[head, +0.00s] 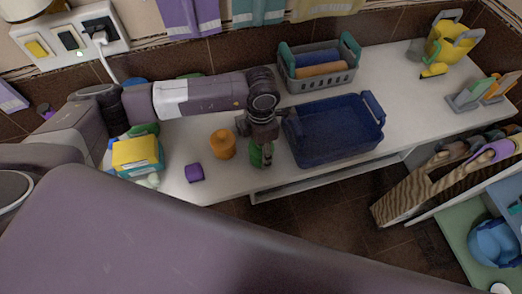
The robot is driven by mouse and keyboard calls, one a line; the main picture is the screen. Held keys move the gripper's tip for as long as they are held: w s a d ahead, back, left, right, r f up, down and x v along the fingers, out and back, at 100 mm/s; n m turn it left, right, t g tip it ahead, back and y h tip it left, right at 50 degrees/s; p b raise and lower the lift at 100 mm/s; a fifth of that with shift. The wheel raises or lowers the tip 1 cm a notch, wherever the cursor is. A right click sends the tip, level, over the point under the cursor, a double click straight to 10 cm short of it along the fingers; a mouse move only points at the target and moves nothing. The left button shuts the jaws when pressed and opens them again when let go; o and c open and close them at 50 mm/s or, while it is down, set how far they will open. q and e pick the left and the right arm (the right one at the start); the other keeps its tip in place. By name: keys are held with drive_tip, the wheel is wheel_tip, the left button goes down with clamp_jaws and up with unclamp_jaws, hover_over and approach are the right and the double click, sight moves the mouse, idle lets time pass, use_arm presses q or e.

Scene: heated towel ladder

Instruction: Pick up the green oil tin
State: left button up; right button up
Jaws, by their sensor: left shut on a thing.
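In the head view, the green oil tin (257,156) is at the front part of the white bench, just left of the blue tray. My left gripper (262,148) comes down over it from above and is shut on it. The fingers hide much of the tin, and I cannot tell whether its base touches the bench. My right gripper is not in view.
An orange container (222,144) stands close left of the tin, with a purple block (194,173) further left. The empty blue tray (345,150) is close on the right. A grey basket (318,72) stands behind, and a yellow watering can (452,40) at the far right.

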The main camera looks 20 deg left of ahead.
use_arm(q)
wheel_tip(320, 180, up, 20)
drive_tip(key=b, duration=0.3)
drive_tip(key=shift+f, duration=0.2)
